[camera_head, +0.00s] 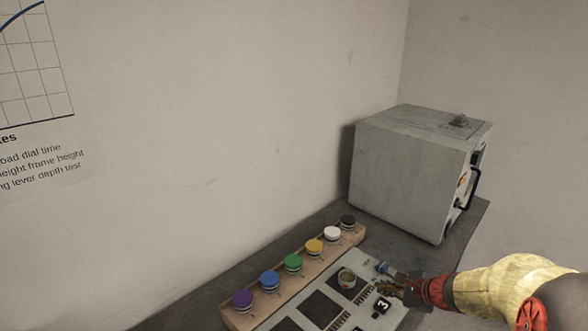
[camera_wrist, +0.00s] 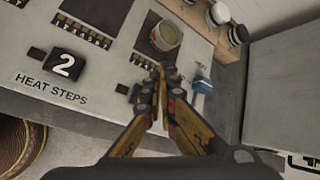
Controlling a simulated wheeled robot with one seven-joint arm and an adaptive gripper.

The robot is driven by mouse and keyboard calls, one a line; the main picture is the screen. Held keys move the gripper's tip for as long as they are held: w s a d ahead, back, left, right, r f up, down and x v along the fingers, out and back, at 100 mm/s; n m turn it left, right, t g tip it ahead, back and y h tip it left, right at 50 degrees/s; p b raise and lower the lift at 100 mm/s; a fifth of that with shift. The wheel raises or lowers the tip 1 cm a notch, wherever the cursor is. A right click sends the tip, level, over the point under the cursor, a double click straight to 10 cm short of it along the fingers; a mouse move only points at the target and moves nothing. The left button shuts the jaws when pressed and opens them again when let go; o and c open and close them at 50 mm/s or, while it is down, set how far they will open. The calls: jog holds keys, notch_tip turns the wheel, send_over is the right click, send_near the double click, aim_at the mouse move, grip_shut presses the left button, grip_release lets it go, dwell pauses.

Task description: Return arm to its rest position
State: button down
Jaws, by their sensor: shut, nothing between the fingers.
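My gripper (camera_head: 386,289) is over the right end of a grey control panel (camera_head: 362,262) in the head view. In the wrist view my gripper (camera_wrist: 160,72) has its fingertips together, with nothing held between them. The fingertips show close to a round pale-rimmed pot or dial (camera_wrist: 165,36) and a small blue-tipped part (camera_wrist: 202,84). My arm reaches in from the lower right. Whether the fingers touch the panel cannot be told.
A wooden rail (camera_head: 240,318) carries several coloured knobs along the wall. A large grey metal box (camera_head: 405,178) stands behind my gripper.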

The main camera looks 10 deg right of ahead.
jog(key=s+a+n, duration=0.1)
jog(key=s+a+f+n+g, duration=0.1)
jog(key=s, duration=0.1)
jog(key=s+a+n, duration=0.1)
jog(key=s, duration=0.1)
jog(key=shift+s+a+f+n+g+y, duration=0.15)
jog(key=shift+f+n+g+y, duration=0.15)
jog(key=shift+n+g+y, duration=0.1)
jog(key=s+a+r+n+g+h, duration=0.2)
jog(key=s+a+r+n, duration=0.3)
jog(key=s+n, duration=0.4)
jog(key=s+a+r+n+g+h, duration=0.1)
jog(key=s+a+r+n+h, duration=0.15)
jog(key=s+r+n, duration=0.6)
jog(key=s+a+r+t, duration=0.2)
jog(key=s+a+r, duration=0.1)
jog(key=a+r, duration=0.1)
jog(key=shift+s+r+n, duration=0.15)
jog(key=shift+r+n, duration=0.3)
